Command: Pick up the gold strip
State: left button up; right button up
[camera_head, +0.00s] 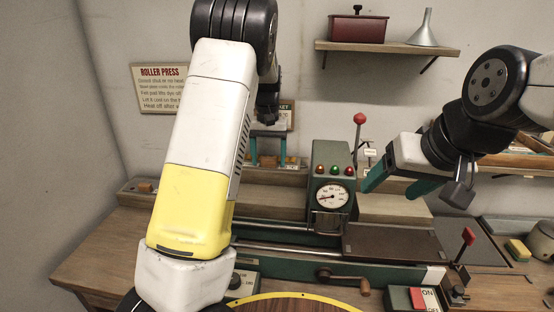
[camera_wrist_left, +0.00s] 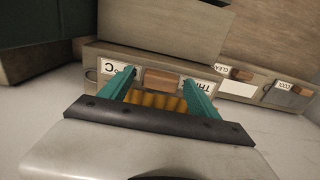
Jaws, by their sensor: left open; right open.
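My left gripper (camera_head: 268,150) hangs at the back of the bench in the head view, its teal fingers pointing down and apart. In the left wrist view the left gripper (camera_wrist_left: 158,82) is open, with a finger on each side of a small wooden block (camera_wrist_left: 162,79). A ridged gold-coloured thing (camera_wrist_left: 158,101) shows between the fingers, partly hidden by the dark edge of the gripper. I cannot tell whether it is one strip or several, or whether a finger touches it. My right gripper (camera_head: 396,188) is open and empty above the right part of the press.
The green press (camera_head: 331,165) with a round gauge stands mid-bench. A red-knobbed lever (camera_head: 359,120) rises behind it. A crank handle (camera_head: 345,280) is at the front. Labelled wooden pieces (camera_wrist_left: 243,74) lie along the back rail. A wall shelf (camera_head: 385,47) holds a red box and a funnel.

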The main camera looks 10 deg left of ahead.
pick_arm(q)
jog(key=shift+c, duration=0.2)
jog(key=c, duration=1.5)
